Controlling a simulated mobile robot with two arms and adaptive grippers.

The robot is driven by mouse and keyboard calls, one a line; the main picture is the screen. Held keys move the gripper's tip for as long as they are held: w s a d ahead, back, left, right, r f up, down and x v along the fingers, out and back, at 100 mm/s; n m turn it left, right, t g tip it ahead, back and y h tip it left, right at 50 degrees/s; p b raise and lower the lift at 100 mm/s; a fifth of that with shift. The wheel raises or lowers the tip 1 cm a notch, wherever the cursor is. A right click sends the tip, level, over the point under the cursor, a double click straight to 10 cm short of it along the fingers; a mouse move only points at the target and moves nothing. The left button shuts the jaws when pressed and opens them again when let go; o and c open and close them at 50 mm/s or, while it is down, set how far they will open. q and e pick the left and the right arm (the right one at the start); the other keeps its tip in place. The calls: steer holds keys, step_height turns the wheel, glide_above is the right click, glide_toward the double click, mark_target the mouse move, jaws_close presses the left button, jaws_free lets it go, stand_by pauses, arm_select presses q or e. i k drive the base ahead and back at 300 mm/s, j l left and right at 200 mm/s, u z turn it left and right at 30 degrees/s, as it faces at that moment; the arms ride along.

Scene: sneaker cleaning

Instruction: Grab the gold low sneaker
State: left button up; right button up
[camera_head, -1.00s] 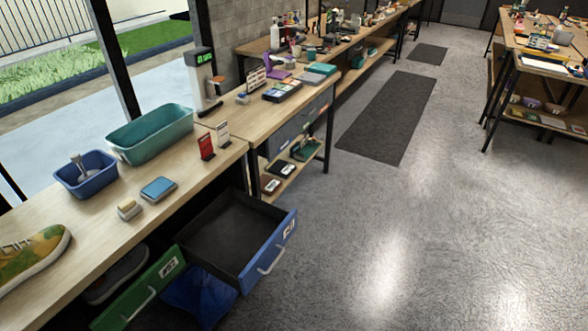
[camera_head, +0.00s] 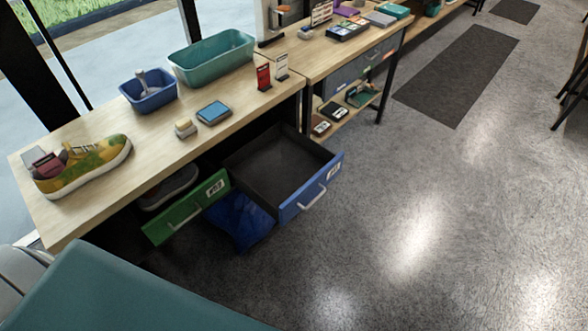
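A low sneaker in gold-yellow and green with a pale sole (camera_head: 85,168) stands on the left end of the light wooden bench (camera_head: 150,160). Its toe points right. A dark red piece with a greyish panel (camera_head: 45,165) shows at its heel; I cannot tell whether it is in the shoe or behind it. A dark shoe (camera_head: 168,187) sits in the open green-fronted drawer (camera_head: 186,207) below the bench. Neither of my grippers is in view.
A blue-fronted drawer (camera_head: 310,187) also stands open. The bench bears a blue tub (camera_head: 148,97), a teal bin (camera_head: 212,60), a blue pad (camera_head: 214,112) and a small block brush (camera_head: 185,127). A large teal surface (camera_head: 130,295) fills the bottom left.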

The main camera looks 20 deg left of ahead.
mark_target(83, 164)
steer(key=u, duration=2.15)
